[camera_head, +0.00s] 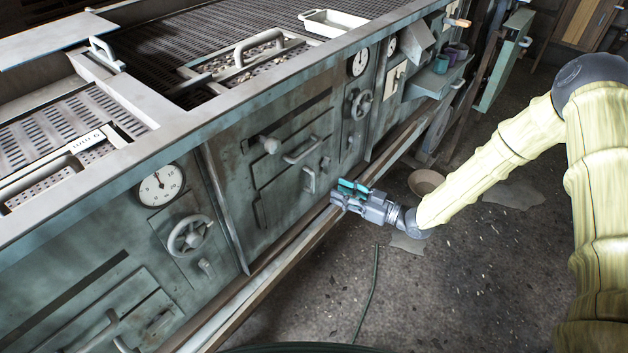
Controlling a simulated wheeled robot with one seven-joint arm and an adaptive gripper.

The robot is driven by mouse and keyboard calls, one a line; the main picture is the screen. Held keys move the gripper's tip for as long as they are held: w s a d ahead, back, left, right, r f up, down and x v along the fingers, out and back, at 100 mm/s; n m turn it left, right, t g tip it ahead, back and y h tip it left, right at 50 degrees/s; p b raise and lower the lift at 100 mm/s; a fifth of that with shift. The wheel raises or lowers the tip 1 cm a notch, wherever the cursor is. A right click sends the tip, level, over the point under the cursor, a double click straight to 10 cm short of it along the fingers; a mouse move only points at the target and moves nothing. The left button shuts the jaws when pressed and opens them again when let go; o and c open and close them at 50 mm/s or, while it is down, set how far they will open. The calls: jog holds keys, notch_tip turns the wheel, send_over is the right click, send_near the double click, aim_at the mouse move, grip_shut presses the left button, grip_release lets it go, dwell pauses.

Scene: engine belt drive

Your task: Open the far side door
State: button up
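A long grey-green metal machine (120,235) runs diagonally from lower left to upper right. That panel looks closed. At the far end, a narrow green panel with a handle (503,62) stands out at an angle from the machine; I cannot tell if it is a door. My gripper (346,194) is beside the machine's lower front rail, left of the small bowl. Its fingers are small and overlap in this view, and no held object is clear.
A metal rail (262,272) runs along the machine's foot. A brown bowl (426,182) sits on the floor, and a green hose (368,297) lies nearby. A shelf (436,80) with cups juts out at the far end. The floor at lower right is mostly clear.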

aim_at(313, 181)
jog(key=p+x, duration=0.1)
jog(key=x, duration=0.8)
jog(key=shift+w+a+p, duration=0.15)
jog(key=shift+a+p, duration=0.2)
grip_shut()
